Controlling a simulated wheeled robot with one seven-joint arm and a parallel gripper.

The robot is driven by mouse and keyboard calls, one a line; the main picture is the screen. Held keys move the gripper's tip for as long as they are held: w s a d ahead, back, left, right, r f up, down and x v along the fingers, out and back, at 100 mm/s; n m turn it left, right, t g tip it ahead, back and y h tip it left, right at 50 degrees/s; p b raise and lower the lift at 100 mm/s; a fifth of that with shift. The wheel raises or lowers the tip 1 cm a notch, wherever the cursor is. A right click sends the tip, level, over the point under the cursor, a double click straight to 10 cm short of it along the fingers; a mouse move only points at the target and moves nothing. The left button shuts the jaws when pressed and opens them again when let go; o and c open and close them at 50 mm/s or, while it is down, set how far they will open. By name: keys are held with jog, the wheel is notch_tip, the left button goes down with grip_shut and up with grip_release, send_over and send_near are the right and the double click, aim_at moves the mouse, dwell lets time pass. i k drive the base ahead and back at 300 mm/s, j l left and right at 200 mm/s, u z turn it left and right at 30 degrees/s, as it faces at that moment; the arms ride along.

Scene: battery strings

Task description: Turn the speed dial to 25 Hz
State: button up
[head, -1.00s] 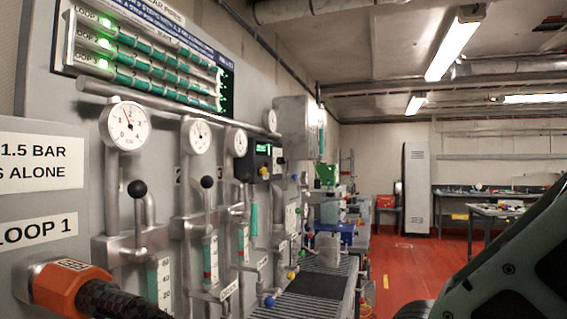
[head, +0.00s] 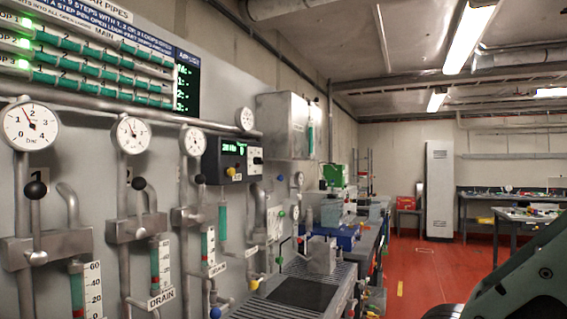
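A black control box (head: 226,160) with a lit green display (head: 233,149) is mounted on the wall panel, left of the picture's middle. The display text is too small to read surely. A small yellow knob (head: 231,171) is on the box below the display. I cannot tell whether it is the speed dial, and no dial scale is legible. A lighter panel with small dark controls (head: 255,160) adjoins the box on its right. My gripper is not in view.
Round gauges (head: 30,124), black-knobbed levers (head: 35,190) and level tubes line the wall panel at left. A ribbed bench top (head: 335,275) juts out below the box. Red floor (head: 412,275) is open beyond, right of the benches.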

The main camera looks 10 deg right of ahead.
aim_at(257, 161)
jog(key=i+l, duration=0.45)
jog(key=i+l+u, duration=0.15)
jog(key=i+l, duration=0.3)
jog(key=l, duration=0.2)
